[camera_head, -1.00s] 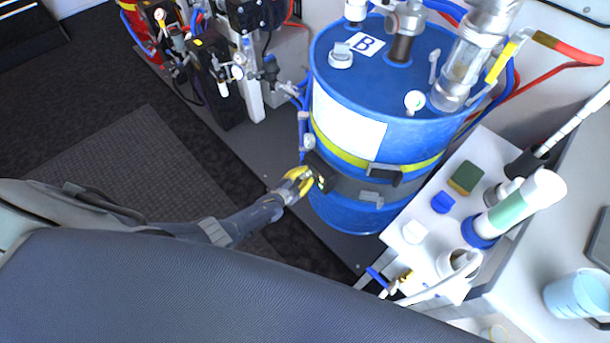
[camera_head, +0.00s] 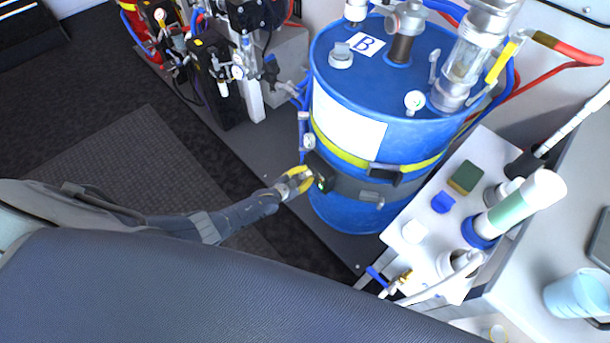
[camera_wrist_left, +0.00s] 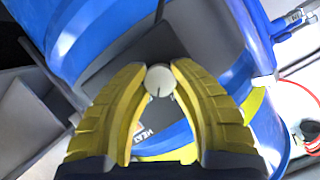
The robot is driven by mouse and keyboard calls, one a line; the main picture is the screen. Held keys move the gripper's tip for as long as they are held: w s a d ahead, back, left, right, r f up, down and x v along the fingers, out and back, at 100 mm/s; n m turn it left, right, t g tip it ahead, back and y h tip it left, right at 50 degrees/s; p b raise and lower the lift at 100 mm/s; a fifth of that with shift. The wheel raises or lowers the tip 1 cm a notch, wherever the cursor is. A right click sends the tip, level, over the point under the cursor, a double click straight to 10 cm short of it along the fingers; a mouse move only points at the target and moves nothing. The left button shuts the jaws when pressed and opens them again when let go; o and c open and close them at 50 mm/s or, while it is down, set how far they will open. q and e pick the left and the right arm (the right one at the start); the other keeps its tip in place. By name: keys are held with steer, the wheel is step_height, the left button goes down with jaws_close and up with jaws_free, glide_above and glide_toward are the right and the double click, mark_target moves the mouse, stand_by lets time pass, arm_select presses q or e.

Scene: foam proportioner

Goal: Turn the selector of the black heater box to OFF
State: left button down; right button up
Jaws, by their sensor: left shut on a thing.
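The black heater box (camera_head: 322,166) is mounted on the grey band around the blue drum (camera_head: 355,215). In the left wrist view its dark face (camera_wrist_left: 125,62) carries a round pale selector knob (camera_wrist_left: 160,80) with a dark pointer line. My left gripper (camera_head: 305,178) has its yellow fingers closed around the knob, one on each side; they also show in the left wrist view (camera_wrist_left: 159,82). Lettering below the knob is partly visible between the fingers; the rest of the box's markings are hidden. A small green light shows on the box beside the fingers. My right gripper is not in view.
A white side table (camera_head: 440,225) with a sponge (camera_head: 465,177), a blue cap and bottles stands right of the drum. Pumps and hoses (camera_head: 215,75) stand at the upper left.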

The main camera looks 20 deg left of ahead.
arm_select(q)
steer(key=n+g+h, duration=0.1)
steer(key=n, duration=0.2)
steer(key=shift+a+h, duration=0.1)
steer(key=shift+h, duration=0.3)
steer(key=shift+n+g+h, duration=0.7)
steer(key=shift+n+h, duration=0.1)
steer(key=shift+n, duration=0.4)
steer(key=c, duration=1)
jaws_free()
steer(key=shift+s, duration=0.1)
steer(key=v, duration=1.1)
steer(key=shift+s+a, duration=0.2)
steer(key=shift+s, duration=0.1)
steer(key=shift+r, duration=0.15)
